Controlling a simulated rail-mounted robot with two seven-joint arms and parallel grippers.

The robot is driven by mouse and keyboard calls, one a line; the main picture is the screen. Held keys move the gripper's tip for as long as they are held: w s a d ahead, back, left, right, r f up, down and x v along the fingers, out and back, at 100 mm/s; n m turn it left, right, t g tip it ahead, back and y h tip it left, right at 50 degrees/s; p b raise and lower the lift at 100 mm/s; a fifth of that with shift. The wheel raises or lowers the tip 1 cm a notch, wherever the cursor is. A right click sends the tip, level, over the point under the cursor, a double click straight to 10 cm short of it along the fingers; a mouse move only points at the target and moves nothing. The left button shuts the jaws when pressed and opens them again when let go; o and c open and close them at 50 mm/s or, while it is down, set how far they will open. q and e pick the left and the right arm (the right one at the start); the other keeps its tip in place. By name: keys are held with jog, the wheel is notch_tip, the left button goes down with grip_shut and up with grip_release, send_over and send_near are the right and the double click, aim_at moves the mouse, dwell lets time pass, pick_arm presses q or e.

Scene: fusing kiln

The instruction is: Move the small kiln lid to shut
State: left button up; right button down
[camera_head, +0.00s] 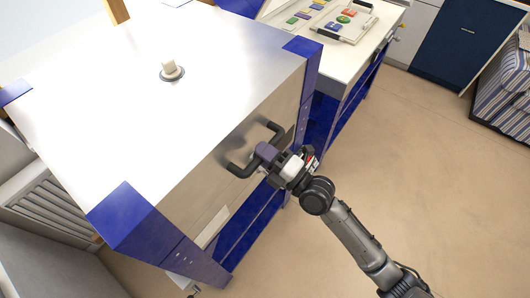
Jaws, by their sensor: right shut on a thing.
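The kiln lid (190,85) is a large silvery box-like cover with blue corner pieces and a small pale knob (171,69) on its flat top. A dark bar handle (238,170) sticks out from its front face. My right gripper (266,152) is at the middle of this handle and shut on it; the fingers partly hide the bar. The lid's lower edge and the kiln's inside are hidden from this angle, so I cannot tell how far open it is. My left gripper is not in view.
A blue frame (250,235) stands below the lid. Behind it is a white-topped bench (345,65) with colourful pieces on a tray. Dark blue cabinets (462,40) and a striped seat (505,90) stand at the right. The beige floor (430,150) at right is clear.

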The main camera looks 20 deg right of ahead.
jog(key=shift+f, duration=0.85)
jog(key=c, duration=1)
grip_release()
jog(key=shift+r, duration=0.1)
jog(key=shift+r, duration=0.2)
jog(key=shift+s, duration=0.1)
jog(key=shift+v, duration=6.95)
jog(key=shift+r, duration=0.1)
